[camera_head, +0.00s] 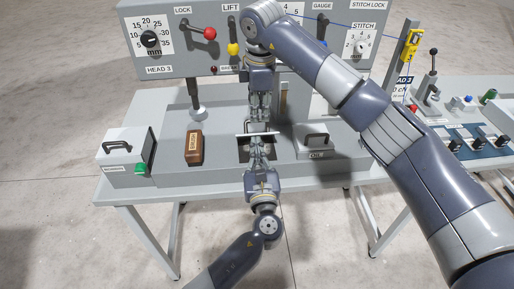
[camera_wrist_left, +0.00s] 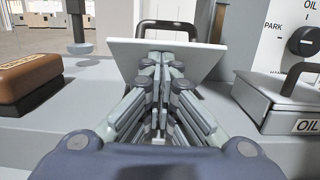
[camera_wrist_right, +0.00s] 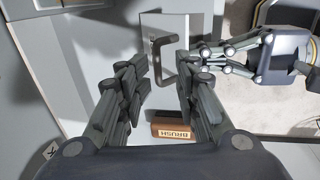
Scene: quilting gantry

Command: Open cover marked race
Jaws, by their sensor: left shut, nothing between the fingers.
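A pale cover plate (camera_head: 258,134) with a dark handle stands tilted up at the middle of the machine bed. In the left wrist view the plate (camera_wrist_left: 125,46) leans in front of my fingers, and its handle (camera_wrist_left: 167,27) shows behind it. No race marking is readable. My left gripper (camera_head: 257,146) is shut and empty at the plate's near side; I cannot tell whether it touches. My right gripper (camera_wrist_right: 162,78) is open above the plate, with the handle (camera_wrist_right: 157,60) ahead between its fingers and apparently not gripped. A dark gap shows under the plate in the head view.
A brown brush block (camera_head: 194,147) lies left of the cover. A lidded box with a handle (camera_head: 123,151) and green knob stands farther left. The OIL cover (camera_head: 318,141) is closed at the right. A panel of levers and dials (camera_head: 190,35) stands behind, above the bed.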

